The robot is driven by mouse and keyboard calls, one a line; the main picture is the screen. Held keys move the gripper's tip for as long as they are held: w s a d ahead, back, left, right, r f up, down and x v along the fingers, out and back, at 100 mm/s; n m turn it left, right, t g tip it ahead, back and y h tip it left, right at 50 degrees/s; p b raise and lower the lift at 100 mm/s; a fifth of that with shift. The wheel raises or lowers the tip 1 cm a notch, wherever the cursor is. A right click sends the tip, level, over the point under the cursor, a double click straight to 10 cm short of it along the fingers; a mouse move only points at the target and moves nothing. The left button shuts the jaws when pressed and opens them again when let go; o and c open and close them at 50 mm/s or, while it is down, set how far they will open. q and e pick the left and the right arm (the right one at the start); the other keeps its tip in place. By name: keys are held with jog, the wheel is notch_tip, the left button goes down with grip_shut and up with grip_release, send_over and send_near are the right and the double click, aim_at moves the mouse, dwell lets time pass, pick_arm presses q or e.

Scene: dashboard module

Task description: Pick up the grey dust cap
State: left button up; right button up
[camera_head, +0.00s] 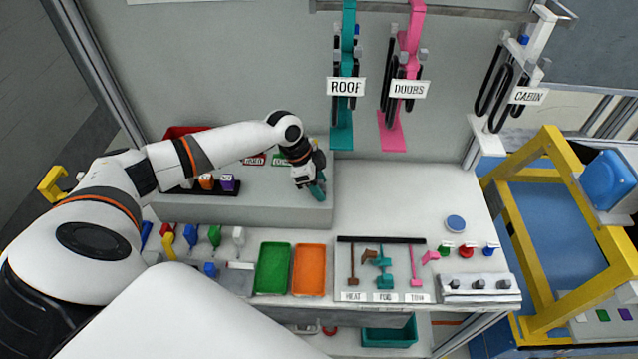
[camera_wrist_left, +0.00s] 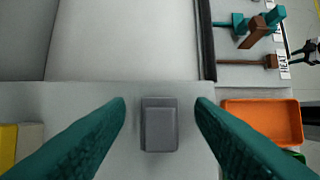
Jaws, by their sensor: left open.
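The grey dust cap (camera_wrist_left: 160,125) is a small dark grey block in the middle of the left wrist view, on a light grey surface. My left gripper (camera_head: 318,190) is over the front right part of the raised grey step in the head view. In the left wrist view its two teal fingers (camera_wrist_left: 160,135) are open, one on each side of the cap, with a visible gap on both sides. I cannot make out the cap in the head view, where the gripper covers that spot.
The raised step (camera_head: 270,213) carries a dark rack with coloured blocks (camera_head: 215,184). In front are a green tray (camera_head: 273,270), an orange tray (camera_head: 309,270) and a labelled tool board (camera_head: 385,290). Hanging holders (camera_head: 342,130) stand behind. The white table right of the step is mostly clear.

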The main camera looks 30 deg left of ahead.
pick_arm(q)
grip_shut()
jog(key=shift+r, duration=0.1)
dwell(0.3)
